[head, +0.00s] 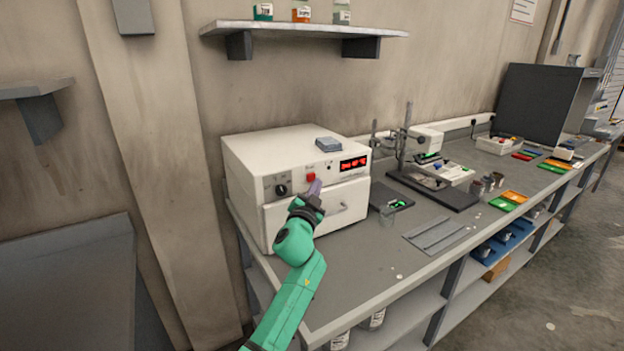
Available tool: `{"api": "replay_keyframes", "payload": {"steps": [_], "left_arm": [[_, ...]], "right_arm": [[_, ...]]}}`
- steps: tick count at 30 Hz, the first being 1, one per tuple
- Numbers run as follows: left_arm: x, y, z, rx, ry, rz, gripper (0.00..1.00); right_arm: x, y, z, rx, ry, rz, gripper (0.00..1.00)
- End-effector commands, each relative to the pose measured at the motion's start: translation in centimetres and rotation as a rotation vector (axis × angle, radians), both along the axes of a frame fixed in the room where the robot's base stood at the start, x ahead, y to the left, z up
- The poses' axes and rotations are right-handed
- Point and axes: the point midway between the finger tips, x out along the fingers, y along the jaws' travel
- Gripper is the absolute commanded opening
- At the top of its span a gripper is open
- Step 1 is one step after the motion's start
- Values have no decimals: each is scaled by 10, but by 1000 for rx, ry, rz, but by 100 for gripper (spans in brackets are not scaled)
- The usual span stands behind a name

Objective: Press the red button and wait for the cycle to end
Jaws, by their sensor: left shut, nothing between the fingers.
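The red button (311,177) is on the front panel of a white box-shaped machine (245,160) at the left end of the bench. A black knob (282,190) is to its left, and a display (353,164) with red lit characters is to its right. My left gripper (315,187) is shut and empty, with its fingertips just below and right of the button. I cannot tell whether they touch the panel. The button is in plain view. A door with a handle (343,207) is below the panel, partly hidden by my left arm. My right gripper is not in view.
A small grey block (328,144) lies on top of the machine. To the right on the grey bench (345,284) are a stand with a dark base (432,190), a flat grey plate (436,235) and coloured trays (502,204). A wall shelf (300,28) with containers hangs above.

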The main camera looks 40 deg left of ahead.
Motion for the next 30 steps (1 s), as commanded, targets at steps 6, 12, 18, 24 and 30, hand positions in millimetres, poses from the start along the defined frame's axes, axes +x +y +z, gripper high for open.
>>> {"api": "replay_keyframes", "payload": {"steps": [6,12,18,24,30], "left_arm": [[0,0,0,0,0,0,0],[0,0,0,0,0,0,0],[1,2,0,0,0,0,0],[2,8,0,1,0,1,0],[2,8,0,0,0,0,0]], "right_arm": [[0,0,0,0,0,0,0],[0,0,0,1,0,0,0],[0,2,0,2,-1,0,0],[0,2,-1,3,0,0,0],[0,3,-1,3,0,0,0]]}}
